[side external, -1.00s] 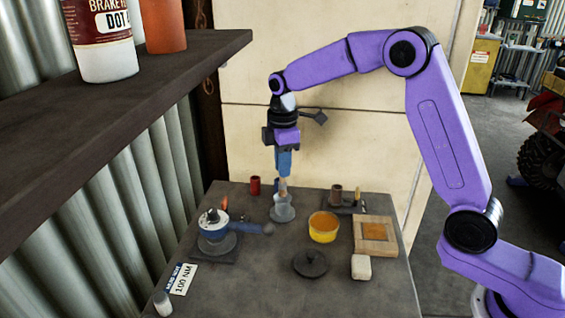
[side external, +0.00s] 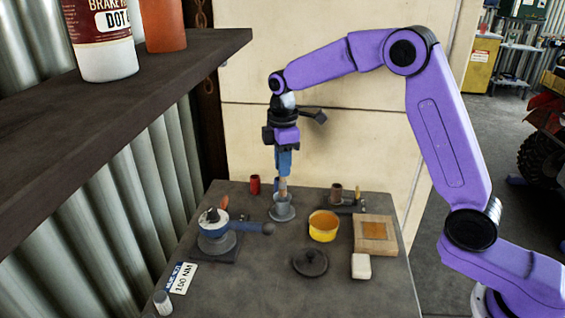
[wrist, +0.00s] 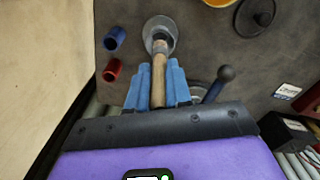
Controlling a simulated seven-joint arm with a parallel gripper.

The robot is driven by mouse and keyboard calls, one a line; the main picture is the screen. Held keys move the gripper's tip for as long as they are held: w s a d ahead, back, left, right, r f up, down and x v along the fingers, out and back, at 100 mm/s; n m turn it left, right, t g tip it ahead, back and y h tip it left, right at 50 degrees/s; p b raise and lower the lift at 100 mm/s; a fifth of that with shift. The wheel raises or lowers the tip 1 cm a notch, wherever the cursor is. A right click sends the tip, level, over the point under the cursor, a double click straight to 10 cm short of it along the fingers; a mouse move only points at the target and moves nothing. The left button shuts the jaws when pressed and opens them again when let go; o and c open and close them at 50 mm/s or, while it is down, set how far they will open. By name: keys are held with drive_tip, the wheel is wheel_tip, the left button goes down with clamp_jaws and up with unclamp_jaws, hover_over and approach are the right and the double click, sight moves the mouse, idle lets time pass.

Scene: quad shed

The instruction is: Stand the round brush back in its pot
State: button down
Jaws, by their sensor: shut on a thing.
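My gripper (side external: 284,174) points down over the table, its blue fingers shut on the round brush (side external: 283,184). The fingers (wrist: 157,68) also show in the wrist view, on both sides of the brush's wooden handle (wrist: 159,78). The grey pot (side external: 282,210) stands upright on the table directly below. In the wrist view the brush's lower end overlaps the mouth of the pot (wrist: 169,25). The bristles are hidden, and I cannot tell how deep they are or whether they touch the pot's bottom.
A red cup (side external: 255,184) and a blue cup (wrist: 115,38) stand near the pot. A blue-and-grey device with a ball-ended handle (side external: 267,228) is close at left. A yellow tub (side external: 323,226), dark lid (side external: 310,262) and wooden frame (side external: 375,248) are at right. A shelf (side external: 120,105) overhangs at left.

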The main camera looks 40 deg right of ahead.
sight(282, 181)
drive_tip(key=shift+f, duration=2.9)
idle(0.9)
drive_tip(key=c, duration=0.6)
unclamp_jaws()
drive_tip(key=shift+o, duration=0.2)
drive_tip(key=shift+r, duration=0.15)
drive_tip(key=shift+r, duration=3.35)
